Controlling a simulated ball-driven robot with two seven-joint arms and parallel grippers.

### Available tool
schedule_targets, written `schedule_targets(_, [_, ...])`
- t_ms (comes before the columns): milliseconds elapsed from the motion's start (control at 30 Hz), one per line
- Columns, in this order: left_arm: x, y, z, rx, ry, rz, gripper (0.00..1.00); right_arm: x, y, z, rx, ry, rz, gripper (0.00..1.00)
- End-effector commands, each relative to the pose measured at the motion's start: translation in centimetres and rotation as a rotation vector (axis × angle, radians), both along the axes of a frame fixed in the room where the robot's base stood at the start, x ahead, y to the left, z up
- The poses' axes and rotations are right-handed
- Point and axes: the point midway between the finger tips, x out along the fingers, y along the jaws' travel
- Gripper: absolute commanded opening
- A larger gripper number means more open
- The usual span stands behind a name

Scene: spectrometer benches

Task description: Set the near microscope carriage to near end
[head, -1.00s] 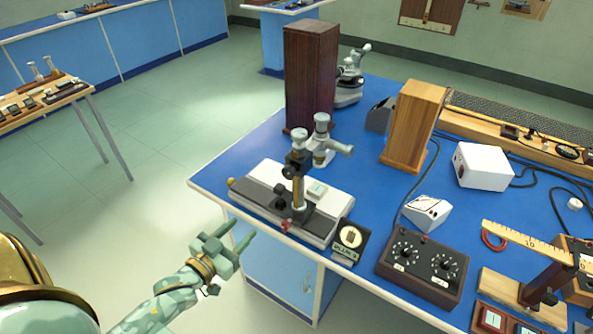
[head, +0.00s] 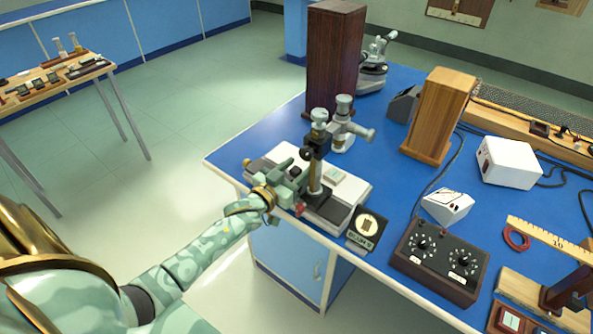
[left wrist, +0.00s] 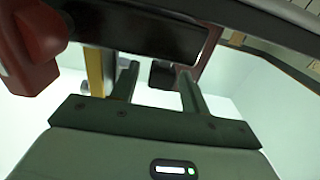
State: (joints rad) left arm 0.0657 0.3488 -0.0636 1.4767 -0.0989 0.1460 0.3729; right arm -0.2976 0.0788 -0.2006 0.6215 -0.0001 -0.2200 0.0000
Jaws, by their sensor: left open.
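The near microscope (head: 316,150) stands upright on a dark carriage (head: 320,208) over a long white and grey base (head: 347,187) at the blue bench's left edge. The carriage sits toward the end of the base by the small dark plaque. A red knob (head: 299,209) shows low on the carriage's front; a large red part (left wrist: 32,42) fills the upper left of the left wrist view. My left gripper (head: 298,172) is at the base's front side, close to the column. Its two fingers (left wrist: 158,88) are apart with nothing clearly held; contact cannot be told. My right gripper is not in view.
The dark plaque (head: 367,230) and a black dial box (head: 438,260) lie right of the base. A tall dark wooden box (head: 335,62) and a lighter one (head: 438,115) stand behind. Open floor (head: 180,130) lies left of the bench.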

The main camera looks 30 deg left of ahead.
Motion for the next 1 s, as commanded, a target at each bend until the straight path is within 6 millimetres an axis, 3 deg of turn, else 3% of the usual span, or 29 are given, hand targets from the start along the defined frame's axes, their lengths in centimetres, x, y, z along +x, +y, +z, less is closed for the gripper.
schedule_targets(300, [0.4, -0.1, 0.0, 0.000, 0.000, 0.000, 0.45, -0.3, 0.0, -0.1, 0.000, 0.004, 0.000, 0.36])
schedule_targets(467, [0.4, -0.1, 0.0, 0.000, 0.000, 0.000, 0.04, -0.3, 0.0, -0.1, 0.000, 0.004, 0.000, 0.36])
schedule_targets(500, [0.4, -0.1, 0.0, 0.000, 0.000, 0.000, 0.00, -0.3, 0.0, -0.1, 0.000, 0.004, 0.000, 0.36])
schedule_targets(767, [0.4, 1.0, 0.0, 0.003, 0.002, 0.001, 0.00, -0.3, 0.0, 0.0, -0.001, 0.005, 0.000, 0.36])
schedule_targets(1000, [0.8, 6.1, 0.1, 0.007, 0.000, 0.003, 0.00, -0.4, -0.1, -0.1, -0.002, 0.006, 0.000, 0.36])
